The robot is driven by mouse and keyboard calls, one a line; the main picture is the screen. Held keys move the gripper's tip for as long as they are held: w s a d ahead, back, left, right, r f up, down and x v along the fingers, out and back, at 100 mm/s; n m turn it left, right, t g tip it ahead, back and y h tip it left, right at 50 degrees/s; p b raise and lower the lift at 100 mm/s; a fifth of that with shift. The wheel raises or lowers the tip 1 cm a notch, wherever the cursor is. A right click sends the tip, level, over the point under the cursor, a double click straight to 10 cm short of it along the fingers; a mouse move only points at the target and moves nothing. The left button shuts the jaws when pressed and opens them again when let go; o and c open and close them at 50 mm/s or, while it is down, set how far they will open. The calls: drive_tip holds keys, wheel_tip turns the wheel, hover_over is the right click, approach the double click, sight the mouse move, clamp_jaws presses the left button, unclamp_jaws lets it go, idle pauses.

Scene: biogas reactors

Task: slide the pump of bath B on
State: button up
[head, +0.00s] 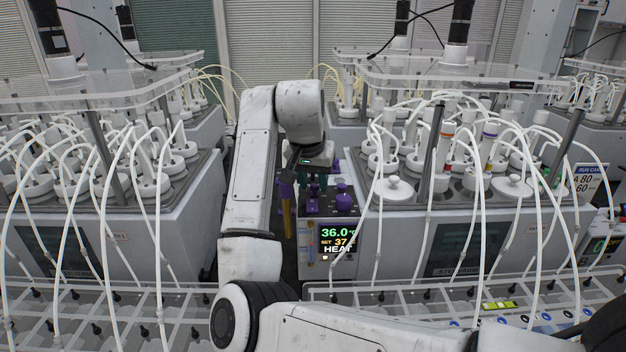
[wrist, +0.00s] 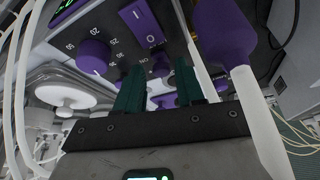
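The control unit (head: 326,240) sits at the left end of the right-hand bath; no letter B is readable on it. Its display (head: 338,241) reads 36.0, SET 37 and HEAT. On its top are a purple round knob (head: 343,200) and a purple block-like control (head: 312,206).
A purple paddle-shaped handle (wrist: 223,32) on a pale shaft stands close to the right of my fingers. White tubes (head: 480,170) arch over the right bath and its bottles. Another tubed bath (head: 80,190) stands left, with a narrow gap between. Clear racks run along the front.

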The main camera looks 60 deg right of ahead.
drive_tip(key=shift+o, duration=0.7)
drive_tip(key=v, duration=1)
drive_tip(key=shift+a+r, duration=0.15)
drive_tip(key=shift+r, duration=0.2)
